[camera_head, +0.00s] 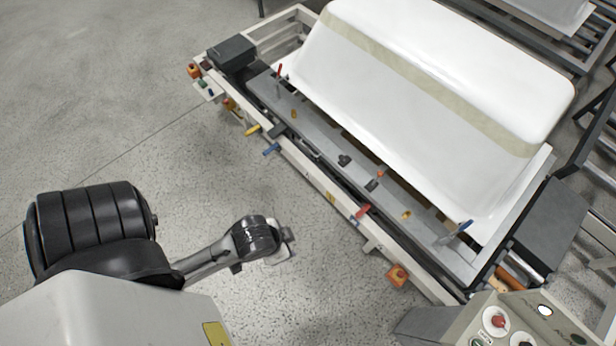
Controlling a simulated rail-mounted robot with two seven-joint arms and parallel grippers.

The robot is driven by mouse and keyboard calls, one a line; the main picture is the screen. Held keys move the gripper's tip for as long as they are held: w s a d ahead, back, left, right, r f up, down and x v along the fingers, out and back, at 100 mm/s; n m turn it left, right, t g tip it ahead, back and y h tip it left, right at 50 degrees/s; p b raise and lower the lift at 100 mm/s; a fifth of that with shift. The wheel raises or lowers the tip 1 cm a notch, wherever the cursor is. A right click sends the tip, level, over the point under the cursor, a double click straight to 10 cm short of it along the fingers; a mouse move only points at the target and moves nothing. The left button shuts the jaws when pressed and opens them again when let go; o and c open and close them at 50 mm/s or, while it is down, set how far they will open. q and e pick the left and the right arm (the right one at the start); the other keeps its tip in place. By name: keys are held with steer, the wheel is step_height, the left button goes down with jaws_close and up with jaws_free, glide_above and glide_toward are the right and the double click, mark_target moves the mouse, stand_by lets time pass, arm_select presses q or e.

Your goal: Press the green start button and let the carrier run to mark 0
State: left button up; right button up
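A white bathtub shell (420,80) with a beige band lies upside down on the grey carrier plate (330,160) in the frame. A control panel (560,330) at the bottom right has a red button (498,321) and a white one (545,310). A greenish button (479,342) shows partly at the picture's lower edge. A smaller button box (203,85) with red and green spots sits at the frame's left corner. My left gripper (288,245) is over bare floor, apart from frame and panel; its fingers are too small to read. My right gripper is out of view. I cannot make out mark 0.
Coloured levers, including a yellow one (252,130), a blue one (271,149) and a red one (363,211), stick out along the near rail. An orange box (397,275) juts from it. Speckled floor (130,130) is clear at the left. Dark racks stand at the right.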

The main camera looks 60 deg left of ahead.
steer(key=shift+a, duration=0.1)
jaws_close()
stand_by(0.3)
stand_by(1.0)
